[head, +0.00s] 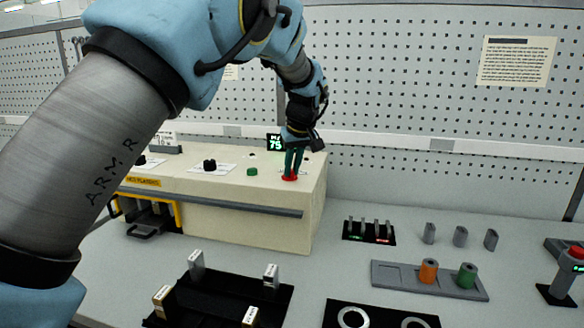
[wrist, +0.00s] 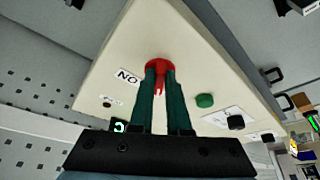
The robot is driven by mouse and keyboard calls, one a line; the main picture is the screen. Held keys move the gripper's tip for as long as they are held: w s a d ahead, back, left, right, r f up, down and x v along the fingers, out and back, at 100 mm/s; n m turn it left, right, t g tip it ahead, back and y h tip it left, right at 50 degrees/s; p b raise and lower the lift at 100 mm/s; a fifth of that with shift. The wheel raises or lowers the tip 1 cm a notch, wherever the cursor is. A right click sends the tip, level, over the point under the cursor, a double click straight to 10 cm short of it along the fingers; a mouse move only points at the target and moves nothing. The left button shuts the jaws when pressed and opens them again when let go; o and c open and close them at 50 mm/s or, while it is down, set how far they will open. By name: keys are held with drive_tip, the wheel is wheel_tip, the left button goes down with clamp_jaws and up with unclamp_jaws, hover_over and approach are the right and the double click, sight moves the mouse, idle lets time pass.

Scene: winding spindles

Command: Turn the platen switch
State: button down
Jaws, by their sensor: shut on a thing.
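The cream machine box (head: 240,225) stands on the bench with a yellow label on its front edge. A red switch (head: 290,178) sits on its sloped top near the right end; it also shows in the wrist view (wrist: 158,64). My gripper (head: 291,172) reaches down from above, with its two green fingers closed on the red switch; part of the red shows between the fingers in the wrist view. The fingers hide much of the switch. A small label by it reads "NO" as seen in the wrist view, where the panel appears turned around.
A green button (head: 252,172) and black knobs (head: 210,165) share the panel. A lit green display (head: 275,142) stands behind. On the bench are black fixtures (head: 215,300) and a grey tray (head: 400,283) with orange and green cylinders. A pegboard wall is behind.

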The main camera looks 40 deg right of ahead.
drive_tip(key=c, duration=0.9)
unclamp_jaws()
drive_tip(key=b+v, duration=0.3)
drive_tip(key=v, duration=0.7)
drive_tip(key=shift+s+r, duration=0.15)
drive_tip(key=shift+r, duration=0.25)
